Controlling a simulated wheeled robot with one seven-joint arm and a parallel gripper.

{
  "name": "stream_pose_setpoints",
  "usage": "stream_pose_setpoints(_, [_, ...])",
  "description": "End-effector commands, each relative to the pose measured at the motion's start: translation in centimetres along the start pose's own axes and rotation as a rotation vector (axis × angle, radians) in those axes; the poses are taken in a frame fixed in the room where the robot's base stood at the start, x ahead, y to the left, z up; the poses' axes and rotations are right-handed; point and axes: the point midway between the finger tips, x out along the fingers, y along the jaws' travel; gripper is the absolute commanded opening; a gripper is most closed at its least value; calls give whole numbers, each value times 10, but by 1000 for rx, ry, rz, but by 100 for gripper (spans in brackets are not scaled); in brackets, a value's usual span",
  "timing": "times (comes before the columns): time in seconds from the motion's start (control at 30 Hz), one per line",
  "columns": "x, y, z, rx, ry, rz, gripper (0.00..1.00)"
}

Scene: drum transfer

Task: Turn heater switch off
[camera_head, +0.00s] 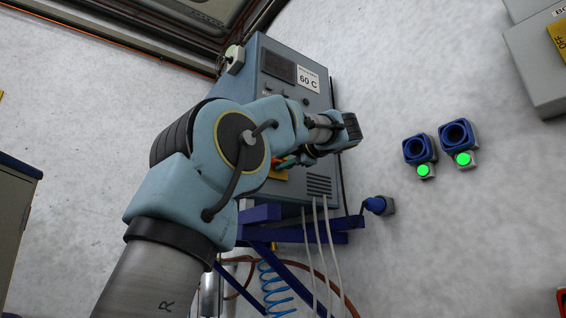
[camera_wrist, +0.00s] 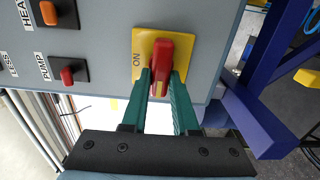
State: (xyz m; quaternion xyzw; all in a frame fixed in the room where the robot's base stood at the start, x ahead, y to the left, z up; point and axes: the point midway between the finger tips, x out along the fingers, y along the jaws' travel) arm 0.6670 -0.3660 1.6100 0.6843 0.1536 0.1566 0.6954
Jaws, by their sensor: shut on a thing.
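The heater switch (camera_wrist: 48,12) is an orange rocker at the top left of the wrist view, beside a partly cut label reading "HEA". My gripper (camera_wrist: 161,82) is away from it, to its lower right. Its green fingers are shut on the red handle (camera_wrist: 168,50) of a rotary switch on a yellow plate (camera_wrist: 142,40) marked "ON". In the head view my gripper (camera_head: 284,163) is at the front of the grey control box (camera_head: 318,130), mostly hidden by my arm. The heater switch is not discernible there.
A red pump switch (camera_wrist: 67,75) sits below the heater switch on the panel. A blue bracket (camera_wrist: 262,110) stands close to my gripper's right. Cables (camera_head: 318,235) hang under the box. Blue sockets (camera_head: 419,148) with green lights are on the wall at right.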

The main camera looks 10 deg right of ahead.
Motion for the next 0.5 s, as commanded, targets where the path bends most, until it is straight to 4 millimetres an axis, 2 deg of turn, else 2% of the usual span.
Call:
stream_pose_setpoints(0.17, [0, -1, 0, 0, 1, -3, 0])
stream_pose_setpoints(0.2, [0, -1, 0, 0, 1, -3, 31])
stream_pose_setpoints(0.43, [0, -1, 0, 1, 1, -2, 57])
stream_pose_setpoints(0.5, [0, -1, 0, 1, 1, -1, 57])
